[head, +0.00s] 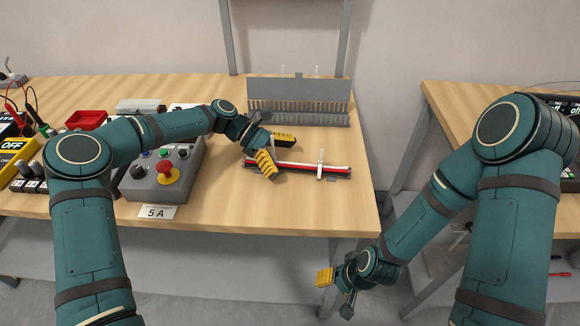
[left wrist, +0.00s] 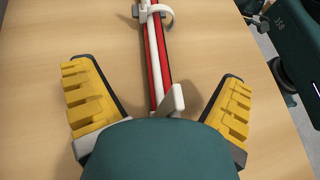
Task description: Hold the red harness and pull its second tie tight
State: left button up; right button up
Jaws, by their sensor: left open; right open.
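The red harness (head: 300,166), a bundle of red, white and black wires, lies near the table's front right. It also shows in the left wrist view (left wrist: 155,62). A white tie (head: 320,162) stands up around its right part; in the left wrist view a looped white tie (left wrist: 152,12) is at the top. A white tab (left wrist: 173,101) sticks up between my left fingers, perhaps another tie; its base is hidden. My left gripper (head: 282,159) is open over the harness's left end, fingers either side. My right gripper (head: 336,292) is open and empty, beyond the table's front edge.
A grey slotted rack (head: 298,88) stands behind the harness. A grey control box (head: 160,178) with a red button and a "5 A" label (head: 157,212) are to the left. A red tray (head: 87,119) lies further back. A second table (head: 450,100) is at right, across a gap.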

pick_arm(q)
jog(key=shift+s+d+f, duration=0.1)
jog(key=shift+d+f, duration=0.15)
jog(key=shift+d, duration=0.05)
grip_shut()
pick_arm(e)
jog(key=shift+c, duration=0.4)
